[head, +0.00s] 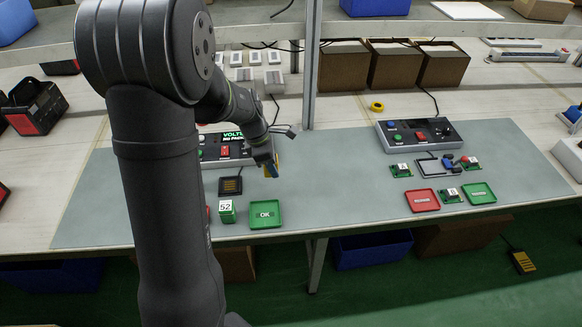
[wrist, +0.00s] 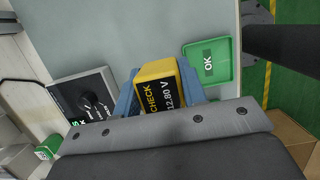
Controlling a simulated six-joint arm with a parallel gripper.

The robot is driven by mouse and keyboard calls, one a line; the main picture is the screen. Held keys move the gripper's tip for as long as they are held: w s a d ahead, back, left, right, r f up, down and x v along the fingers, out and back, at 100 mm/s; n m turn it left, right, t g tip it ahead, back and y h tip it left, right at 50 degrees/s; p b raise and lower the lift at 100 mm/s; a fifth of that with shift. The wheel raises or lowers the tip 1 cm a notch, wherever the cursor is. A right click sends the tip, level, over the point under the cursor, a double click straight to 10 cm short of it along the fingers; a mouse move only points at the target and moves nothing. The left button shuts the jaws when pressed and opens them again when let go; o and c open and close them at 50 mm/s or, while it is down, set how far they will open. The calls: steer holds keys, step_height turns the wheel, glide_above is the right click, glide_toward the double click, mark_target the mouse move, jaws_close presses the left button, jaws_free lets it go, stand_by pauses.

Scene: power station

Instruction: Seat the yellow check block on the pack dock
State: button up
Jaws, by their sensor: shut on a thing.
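The yellow check block (wrist: 158,69) is between the fingers of my gripper (wrist: 165,92) in the wrist view; its dark face reads "CHECK 12.80 V". In the head view my gripper (head: 270,166) is shut on the block, and only a sliver of the yellow block (head: 276,168) shows beside the fingers. It is held above the grey mat, to the right of the dark pack dock (head: 230,186), which has gold contact strips and looks empty. The dock does not show in the wrist view, where the gripper and block hide part of the mat.
A tester box (head: 225,150) with a green-lit display stands behind the dock. A green OK tray (head: 266,214) and a green block marked 52 (head: 227,211) stand in front. A second tester (head: 420,132) with parts and trays is at right. Mat between the stations is clear.

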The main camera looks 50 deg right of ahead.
steer(key=w+a+f, duration=0.2)
steer(key=w+a, duration=0.5)
steer(key=w, duration=0.5)
steer(key=shift+w+d+f, duration=0.1)
steer(key=shift+f, duration=1.4)
steer(key=shift+w+d+f, duration=0.1)
steer(key=shift+f, duration=1.4)
steer(key=shift+f, duration=0.6)
steer(key=o, duration=1.2)
steer(key=shift+c, duration=0.2)
steer(key=v, duration=1.7)
steer(key=shift+r, duration=0.2)
steer(key=shift+a, duration=0.1)
